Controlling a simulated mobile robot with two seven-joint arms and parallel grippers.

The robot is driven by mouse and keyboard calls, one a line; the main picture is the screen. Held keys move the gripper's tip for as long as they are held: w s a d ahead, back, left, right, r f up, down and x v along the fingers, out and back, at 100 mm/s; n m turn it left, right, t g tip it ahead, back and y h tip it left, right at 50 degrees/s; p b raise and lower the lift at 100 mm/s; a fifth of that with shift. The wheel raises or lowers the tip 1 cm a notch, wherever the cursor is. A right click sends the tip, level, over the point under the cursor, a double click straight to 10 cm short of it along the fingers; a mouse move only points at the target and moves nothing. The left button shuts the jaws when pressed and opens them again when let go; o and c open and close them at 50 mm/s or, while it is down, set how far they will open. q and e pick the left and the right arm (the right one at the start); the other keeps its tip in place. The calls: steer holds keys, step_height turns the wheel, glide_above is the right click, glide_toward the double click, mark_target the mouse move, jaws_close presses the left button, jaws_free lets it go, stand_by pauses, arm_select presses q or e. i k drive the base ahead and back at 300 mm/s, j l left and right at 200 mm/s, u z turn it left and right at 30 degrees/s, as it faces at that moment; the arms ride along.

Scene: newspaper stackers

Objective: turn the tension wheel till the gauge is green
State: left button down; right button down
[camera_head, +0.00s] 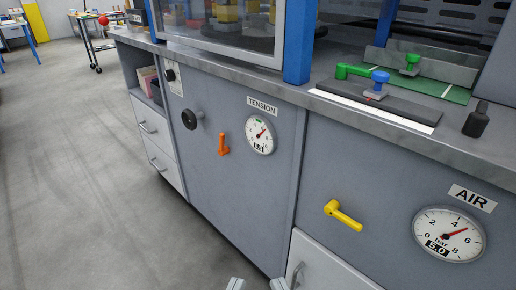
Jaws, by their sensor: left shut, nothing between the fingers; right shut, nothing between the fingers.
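The tension wheel, a black round knob (192,119), sits on the grey cabinet front left of centre. The tension gauge (260,135) is a white dial to its right, under a TENSION label (263,105). A small green mark shows near the top of the dial and a red needle points up and right; whether they meet is too small to tell. My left gripper (236,284) and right gripper (279,284) show only as grey tips at the bottom edge. Both are shut and empty, well below the wheel and touching nothing.
An orange lever (223,145) sticks out between wheel and gauge. A yellow handle (343,215) and the AIR gauge (449,234) are at the right. A small black knob (170,75) is up and left of the wheel. The floor (75,180) at left is clear.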

mark_target(189, 119)
steer(key=i+j+z, duration=0.15)
steer(key=j, duration=0.15)
steer(key=i+j+z, duration=0.2)
steer(key=j, duration=0.15)
steer(key=i+j+z, duration=0.15)
steer(key=j, duration=0.2)
steer(key=j+z, duration=0.15)
steer(key=j, duration=0.2)
steer(key=i+j+z, duration=0.15)
steer(key=j, duration=0.2)
